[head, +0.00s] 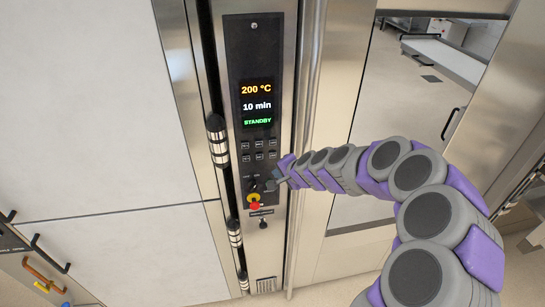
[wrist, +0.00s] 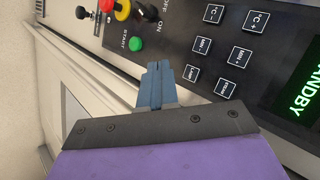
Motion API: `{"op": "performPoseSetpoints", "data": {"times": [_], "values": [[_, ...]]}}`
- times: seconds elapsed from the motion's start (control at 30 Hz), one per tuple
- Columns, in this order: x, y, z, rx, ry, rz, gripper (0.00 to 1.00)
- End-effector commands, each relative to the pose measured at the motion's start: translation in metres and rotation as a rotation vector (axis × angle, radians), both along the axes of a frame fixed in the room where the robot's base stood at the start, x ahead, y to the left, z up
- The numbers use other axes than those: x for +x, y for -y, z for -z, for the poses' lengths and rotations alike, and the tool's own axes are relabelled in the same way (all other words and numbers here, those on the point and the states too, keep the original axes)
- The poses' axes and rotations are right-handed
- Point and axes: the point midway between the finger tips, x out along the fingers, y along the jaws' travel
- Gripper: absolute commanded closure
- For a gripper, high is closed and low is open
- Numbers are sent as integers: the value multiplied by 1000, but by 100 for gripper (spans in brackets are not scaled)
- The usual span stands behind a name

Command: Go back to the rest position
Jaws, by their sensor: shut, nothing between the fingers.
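My gripper (head: 273,184) is at the end of my purple and grey arm, in front of the lower part of the oven control panel (head: 235,60). In the wrist view its blue-grey fingers (wrist: 154,72) are together and empty, pointing at the panel near the green START button (wrist: 135,44). Whether they touch the panel I cannot tell. The display (head: 257,103) reads 200 °C, 10 min and STANDBY. Several small buttons (head: 259,150) sit below it. A red stop button on a yellow ring (head: 254,201) is below my gripper. My gripper hides part of the panel in the head view.
A vertical metal bar (head: 306,120) runs close beside the panel on the right. A glazed steel door (head: 405,100) stands behind my arm. A large pale panel (head: 95,100) fills the left. Hooks with hanging tools (head: 45,265) are at lower left.

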Motion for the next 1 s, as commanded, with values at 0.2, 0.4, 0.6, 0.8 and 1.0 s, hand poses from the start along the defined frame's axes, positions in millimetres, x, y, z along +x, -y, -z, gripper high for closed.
{"op": "performPoseSetpoints", "data": {"times": [0.2,0.4,0.6,0.8,1.0], "values": [[-3,1,0,-1,-1,0,100],[-3,1,0,0,0,0,100],[-11,-3,-3,-6,2,-34,100],[-74,-15,-19,-69,-1,-240,100],[-163,-2,-16,-207,-47,-466,100]]}}
